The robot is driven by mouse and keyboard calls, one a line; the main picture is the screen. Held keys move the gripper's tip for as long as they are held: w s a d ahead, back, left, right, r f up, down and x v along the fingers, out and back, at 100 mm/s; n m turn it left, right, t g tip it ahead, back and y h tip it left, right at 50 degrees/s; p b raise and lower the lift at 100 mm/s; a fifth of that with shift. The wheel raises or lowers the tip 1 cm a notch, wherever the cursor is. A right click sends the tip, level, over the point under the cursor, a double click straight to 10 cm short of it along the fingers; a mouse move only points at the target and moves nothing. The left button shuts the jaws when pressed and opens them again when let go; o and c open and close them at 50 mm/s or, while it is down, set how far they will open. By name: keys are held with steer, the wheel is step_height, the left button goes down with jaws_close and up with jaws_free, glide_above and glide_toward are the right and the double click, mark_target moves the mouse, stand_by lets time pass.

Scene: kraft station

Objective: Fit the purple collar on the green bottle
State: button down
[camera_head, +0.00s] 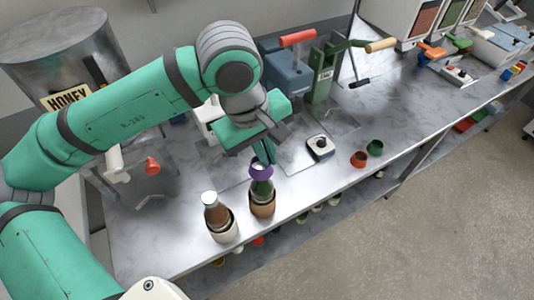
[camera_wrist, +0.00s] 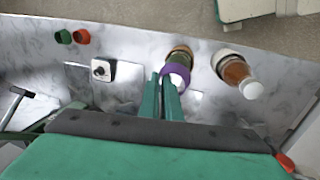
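The green bottle (camera_head: 263,188) stands upright in a brown cup-like holder (camera_head: 262,208) near the table's front edge. The purple collar (camera_head: 261,173) is at the bottle's top, with something white, likely the cap, showing inside its ring. In the wrist view the purple collar (camera_wrist: 175,73) lies over the bottle, whose body is mostly hidden behind it. I cannot tell whether the collar touches the bottle. My gripper (camera_head: 265,157) comes down from above; in the wrist view its green fingertips (camera_wrist: 161,80) are close together at the collar's edge, seemingly shut on its wall.
A brown bottle with a white cap (camera_head: 211,199) stands in a pale holder close beside the green one. A white block with a black knob (camera_head: 320,148), a red collar (camera_head: 358,159) and a green collar (camera_head: 375,148) lie to the right. A green press (camera_head: 321,75) stands behind.

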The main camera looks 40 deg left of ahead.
steer(key=shift+s+f, duration=0.1)
steer(key=shift+f, duration=0.1)
steer(key=c, duration=1.9)
jaws_free()
steer(key=shift+c, duration=0.7)
steer(key=shift+o, duration=0.3)
steer(key=shift+r, duration=0.1)
steer(key=o, duration=0.3)
steer(key=shift+r, duration=0.2)
steer(key=shift+o, duration=0.3)
steer(key=shift+v, duration=0.9)
steer(key=shift+w+d+r, duration=0.1)
steer(key=shift+w+r, duration=0.2)
steer(key=shift+r, duration=0.15)
steer(key=w+v, duration=0.1)
steer(key=v, duration=0.5)
steer(key=shift+d, duration=0.25)
steer(key=shift+w, duration=0.1)
